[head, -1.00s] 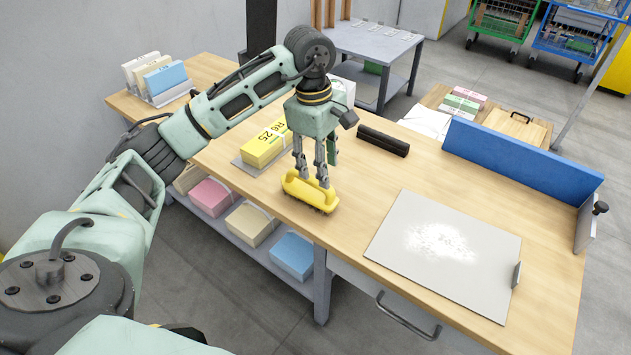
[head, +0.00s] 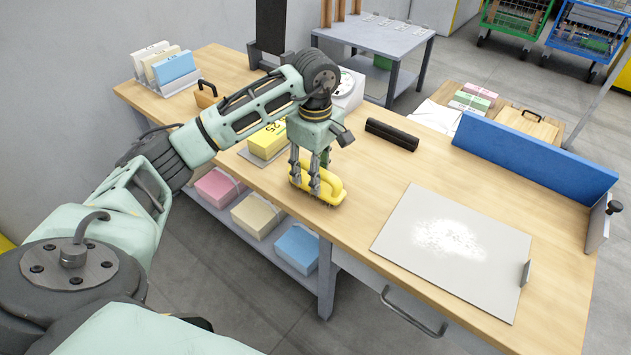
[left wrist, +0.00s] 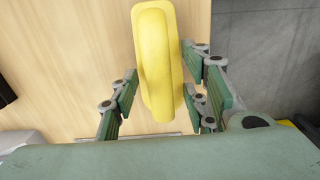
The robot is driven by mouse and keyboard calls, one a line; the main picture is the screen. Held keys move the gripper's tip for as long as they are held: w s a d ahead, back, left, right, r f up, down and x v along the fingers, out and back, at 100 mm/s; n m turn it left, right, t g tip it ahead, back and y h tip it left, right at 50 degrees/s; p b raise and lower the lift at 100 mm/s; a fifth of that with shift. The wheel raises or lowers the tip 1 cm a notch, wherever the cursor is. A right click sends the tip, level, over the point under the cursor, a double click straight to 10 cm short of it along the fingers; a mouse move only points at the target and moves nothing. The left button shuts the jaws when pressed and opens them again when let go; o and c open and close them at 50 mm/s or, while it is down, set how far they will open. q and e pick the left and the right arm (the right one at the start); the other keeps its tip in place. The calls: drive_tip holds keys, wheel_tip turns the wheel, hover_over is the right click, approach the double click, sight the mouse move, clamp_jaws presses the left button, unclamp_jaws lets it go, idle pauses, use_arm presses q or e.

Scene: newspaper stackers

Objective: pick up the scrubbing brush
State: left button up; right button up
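The yellow scrubbing brush (head: 334,187) rests on the wooden workbench (head: 375,165), close to its front edge. My left gripper (head: 306,186) is down at the brush, with its fingers on either side of the handle. In the left wrist view, the yellow brush (left wrist: 157,60) lies between the spread finger pads (left wrist: 160,97). A narrow gap shows at the left pad; the right pads are very close to the handle, and contact is unclear. The brush's underside is hidden. My right gripper is not in view.
A grey board (head: 410,255) with white powder lies to the right. A black roller (head: 392,134) lies behind the brush. A yellow block (head: 268,140) stands left of the gripper. A blue panel (head: 535,158) edges the bench's far right. Bare wood lies between brush and board.

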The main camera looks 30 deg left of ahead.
use_arm(q)
clamp_jaws()
drive_tip(key=shift+r, duration=0.1)
idle(0.3)
drive_tip(key=shift+r, duration=0.45)
drive_tip(key=r, duration=0.2)
drive_tip(key=w+r+p, duration=0.1)
drive_tip(key=r, duration=0.1)
drive_tip(key=shift+a, duration=0.15)
drive_tip(key=w+a+r, duration=0.2)
drive_tip(key=w+r, duration=0.1)
drive_tip(key=w, duration=0.2)
drive_tip(key=w+a+r+p, duration=0.1)
drive_tip(key=w+r, duration=0.2)
drive_tip(key=w, duration=0.2)
drive_tip(key=shift+a, duration=0.4)
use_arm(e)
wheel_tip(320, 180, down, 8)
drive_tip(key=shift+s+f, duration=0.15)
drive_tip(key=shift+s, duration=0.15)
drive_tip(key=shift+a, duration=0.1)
